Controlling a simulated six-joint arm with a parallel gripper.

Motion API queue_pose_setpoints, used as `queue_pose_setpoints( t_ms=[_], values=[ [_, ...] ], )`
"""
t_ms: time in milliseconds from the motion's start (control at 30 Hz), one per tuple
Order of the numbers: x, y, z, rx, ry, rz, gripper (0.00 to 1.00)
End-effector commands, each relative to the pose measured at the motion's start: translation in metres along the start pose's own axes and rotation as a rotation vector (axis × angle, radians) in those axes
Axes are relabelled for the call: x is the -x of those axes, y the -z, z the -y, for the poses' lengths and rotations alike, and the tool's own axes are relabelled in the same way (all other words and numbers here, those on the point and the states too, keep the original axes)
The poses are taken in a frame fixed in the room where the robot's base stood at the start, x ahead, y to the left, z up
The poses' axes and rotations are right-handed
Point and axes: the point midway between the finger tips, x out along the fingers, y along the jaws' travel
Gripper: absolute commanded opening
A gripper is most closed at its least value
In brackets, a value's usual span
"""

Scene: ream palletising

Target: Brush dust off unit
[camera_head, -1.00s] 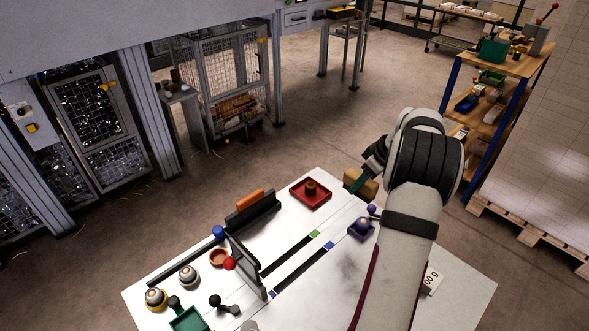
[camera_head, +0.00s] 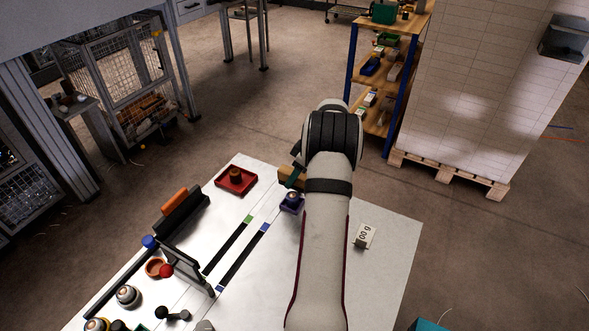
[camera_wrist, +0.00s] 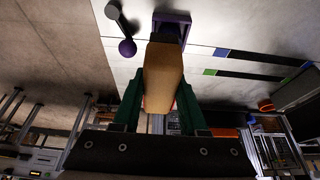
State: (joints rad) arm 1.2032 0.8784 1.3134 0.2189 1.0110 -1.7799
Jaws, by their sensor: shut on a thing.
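My gripper (camera_wrist: 160,86) has green fingers, shut on a tan block (camera_wrist: 163,62). I cannot tell whether the block has bristles. In the head view the block (camera_head: 286,176) shows beside the wrist at the table's far edge, partly hidden by my arm. In the wrist view a purple tray (camera_wrist: 175,19) lies just past the block's end; I cannot tell whether they touch. In the head view the purple tray (camera_head: 289,206) holds a small rounded item (camera_head: 292,196). No thing is clearly marked as the unit, and I make out no clear dust.
A purple ball-ended handle (camera_wrist: 127,47) lies near the purple tray. An upright grey plate (camera_head: 188,268) stands at the table's left.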

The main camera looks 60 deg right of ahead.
Motion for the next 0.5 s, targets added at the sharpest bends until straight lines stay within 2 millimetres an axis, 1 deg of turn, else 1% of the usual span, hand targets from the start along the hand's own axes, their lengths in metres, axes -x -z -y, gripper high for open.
queue_pose_setpoints(
  t_ms=[167, 400, 433, 500],
  values=[
    [-0.018, -0.008, 0.0, 0.0, 0.001, 0.001, 0.0],
    [-0.02, -0.008, 0.023, 0.001, 0.001, 0.0, 0.0],
    [-0.02, -0.008, 0.023, 0.002, 0.0, 0.0, 0.0],
    [-0.021, -0.008, 0.014, 0.001, -0.002, -0.001, 0.0]
  ],
)
